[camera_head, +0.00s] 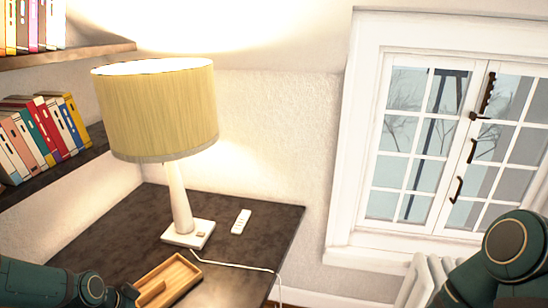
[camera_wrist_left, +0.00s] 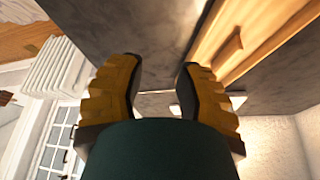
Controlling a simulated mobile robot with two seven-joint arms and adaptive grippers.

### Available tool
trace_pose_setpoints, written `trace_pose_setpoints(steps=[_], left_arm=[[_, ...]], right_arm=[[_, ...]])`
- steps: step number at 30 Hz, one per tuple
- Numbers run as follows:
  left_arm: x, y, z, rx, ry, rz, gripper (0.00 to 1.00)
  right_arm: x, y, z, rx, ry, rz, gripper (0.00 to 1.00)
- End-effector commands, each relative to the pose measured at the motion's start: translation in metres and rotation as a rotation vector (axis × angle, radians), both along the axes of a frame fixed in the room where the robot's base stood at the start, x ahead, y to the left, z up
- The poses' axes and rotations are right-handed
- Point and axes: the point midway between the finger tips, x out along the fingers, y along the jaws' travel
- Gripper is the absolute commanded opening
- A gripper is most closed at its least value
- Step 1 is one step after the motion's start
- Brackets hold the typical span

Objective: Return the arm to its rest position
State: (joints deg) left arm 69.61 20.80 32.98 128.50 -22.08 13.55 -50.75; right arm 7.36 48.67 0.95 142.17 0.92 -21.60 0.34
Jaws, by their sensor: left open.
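My left arm (camera_head: 45,284) is dark green and comes in low at the left of the head view, over the table near a wooden tray (camera_head: 188,268). In the left wrist view my left gripper (camera_wrist_left: 155,78) has two yellow, ridged fingers. The tray (camera_wrist_left: 265,35) lies to the right of the fingers there. Part of my right arm (camera_head: 505,250) shows at the lower right of the head view. Its gripper is out of view.
A lit lamp (camera_head: 160,105) stands on the dark table (camera_head: 272,222) beside a white remote (camera_head: 241,221). A cord crosses the table's front. Shelves with books (camera_head: 45,135) are at left. A window (camera_head: 450,140) and white radiator (camera_head: 415,285) are at right.

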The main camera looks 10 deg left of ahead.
Motion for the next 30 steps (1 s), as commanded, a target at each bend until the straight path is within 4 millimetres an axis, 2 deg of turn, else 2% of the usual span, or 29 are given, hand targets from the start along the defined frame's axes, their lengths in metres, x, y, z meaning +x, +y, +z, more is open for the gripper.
trace_pose_setpoints(steps=[1,8,11,15,21,24,30], left_arm=[[0.005,-0.014,-0.005,-0.028,-0.001,0.01,0.34],[0.02,-0.067,-0.024,-0.142,0.014,0.091,0.34],[0.025,-0.096,-0.033,-0.196,0.032,0.134,0.34],[0.027,-0.148,-0.051,-0.277,0.083,0.21,0.34],[0.012,-0.223,-0.08,-0.35,0.192,0.349,0.34],[-0.001,-0.25,-0.092,-0.355,0.24,0.412,0.34],[-0.023,-0.281,-0.109,-0.335,0.295,0.511,0.34]], right_arm=[[0.0,0.0,0.0,0.0,0.0,0.0,0.36],[0.0,0.0,0.0,0.0,0.0,0.0,0.36],[0.0,0.0,0.0,0.0,0.0,0.0,0.36],[0.0,0.0,0.0,0.0,0.0,0.0,0.36],[0.0,0.0,0.0,0.0,0.0,0.0,0.36],[0.0,0.0,0.0,0.0,0.0,0.0,0.36],[0.0,0.0,0.0,0.0,0.0,0.0,0.36]])
